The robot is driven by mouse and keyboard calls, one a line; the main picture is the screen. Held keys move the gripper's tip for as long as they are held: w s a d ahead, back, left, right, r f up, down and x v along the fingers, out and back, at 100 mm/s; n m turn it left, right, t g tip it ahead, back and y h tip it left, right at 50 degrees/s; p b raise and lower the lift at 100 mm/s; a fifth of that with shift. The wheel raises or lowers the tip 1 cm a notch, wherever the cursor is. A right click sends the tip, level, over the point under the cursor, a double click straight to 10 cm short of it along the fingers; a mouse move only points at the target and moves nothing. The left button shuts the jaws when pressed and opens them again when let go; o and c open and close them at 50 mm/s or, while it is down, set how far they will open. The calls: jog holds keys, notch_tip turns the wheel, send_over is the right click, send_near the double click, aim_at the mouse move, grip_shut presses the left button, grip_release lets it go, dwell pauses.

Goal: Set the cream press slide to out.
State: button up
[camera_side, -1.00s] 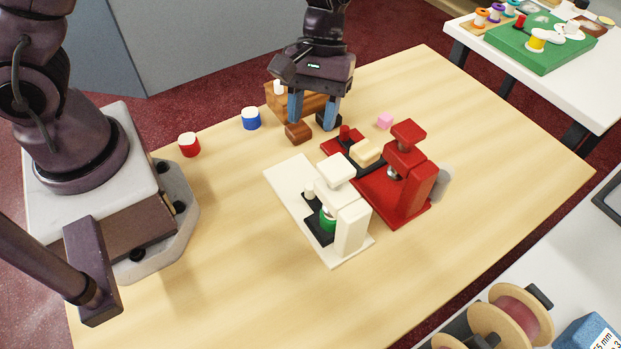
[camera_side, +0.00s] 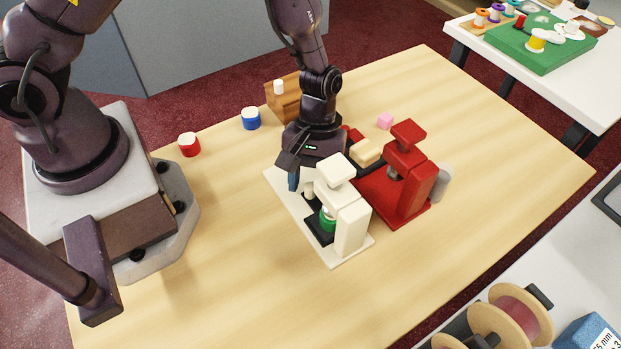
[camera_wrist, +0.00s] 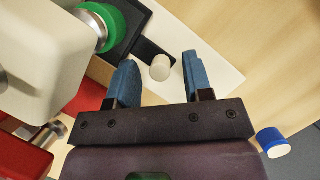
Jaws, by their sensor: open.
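The cream press (camera_side: 349,222) stands on its cream base plate at the middle of the table. A green round piece (camera_side: 327,220) sits on its black slide (camera_side: 318,232), under the press head; it also shows in the wrist view (camera_wrist: 104,25). A short cream knob (camera_wrist: 160,67) stands on the slide's narrow end. My gripper (camera_wrist: 158,75) is open, with its blue fingers on either side of the knob in the wrist view. I cannot tell whether they touch it. In the side view my gripper (camera_side: 300,180) is over the rear of the base, its far finger hidden.
The red press (camera_side: 410,180) stands close to the right, with a tan block (camera_side: 366,152) on its slide. The front table area is clear.

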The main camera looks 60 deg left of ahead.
jog(key=shift+f, duration=0.1)
grip_shut()
jog(key=a, duration=0.8)
jog(key=shift+a, duration=0.3)
grip_release()
jog(key=v, duration=1.3)
